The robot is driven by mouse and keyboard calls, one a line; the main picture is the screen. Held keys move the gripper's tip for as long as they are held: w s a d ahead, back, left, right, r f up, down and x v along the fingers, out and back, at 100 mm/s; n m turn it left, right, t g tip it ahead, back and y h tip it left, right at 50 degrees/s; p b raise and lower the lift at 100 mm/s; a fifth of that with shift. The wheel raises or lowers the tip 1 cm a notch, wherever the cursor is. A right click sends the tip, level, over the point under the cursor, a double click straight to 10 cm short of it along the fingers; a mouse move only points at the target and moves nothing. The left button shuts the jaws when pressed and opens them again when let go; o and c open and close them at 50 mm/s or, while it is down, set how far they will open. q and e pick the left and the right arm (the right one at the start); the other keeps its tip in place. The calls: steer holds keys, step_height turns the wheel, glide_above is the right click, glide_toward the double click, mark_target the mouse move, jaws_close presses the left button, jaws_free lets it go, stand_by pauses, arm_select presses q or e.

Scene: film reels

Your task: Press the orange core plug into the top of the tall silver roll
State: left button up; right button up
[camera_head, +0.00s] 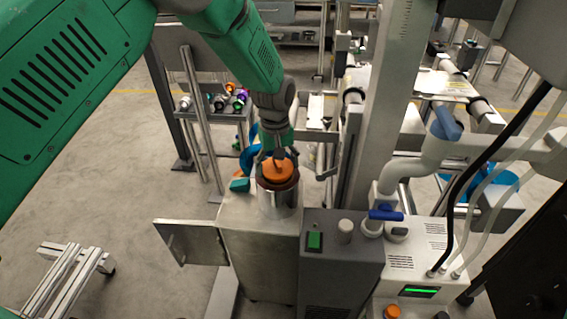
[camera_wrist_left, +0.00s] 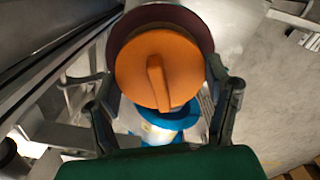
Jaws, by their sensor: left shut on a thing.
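The orange core plug (camera_head: 278,169) is a round disc with a raised bar grip across its face. It is at the top of the tall silver roll (camera_head: 281,204), which stands upright on a metal cabinet. In the left wrist view the plug (camera_wrist_left: 158,70) overlaps the roll's dark reddish rim (camera_wrist_left: 121,33). I cannot tell whether it is inside the opening or just above it. My left gripper (camera_head: 278,157) comes down from above and is shut on the plug. In the left wrist view its fingers (camera_wrist_left: 165,104) show at either side. My right gripper is not in view.
A teal block (camera_head: 239,185) lies on the metal cabinet (camera_head: 240,223) beside the roll. A grey control box (camera_head: 342,252) and a pale post (camera_head: 382,90) stand close on the right. A cabinet door (camera_head: 191,242) sticks out left. Floor at lower left is partly clear.

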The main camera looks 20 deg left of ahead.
arm_select(q)
steer(key=shift+f+b, duration=0.3)
steer(key=shift+f, duration=0.55)
steer(key=o, duration=0.9)
steer(key=shift+r, duration=0.1)
step_height(320, 180, up, 11)
steer(key=p, duration=0.9)
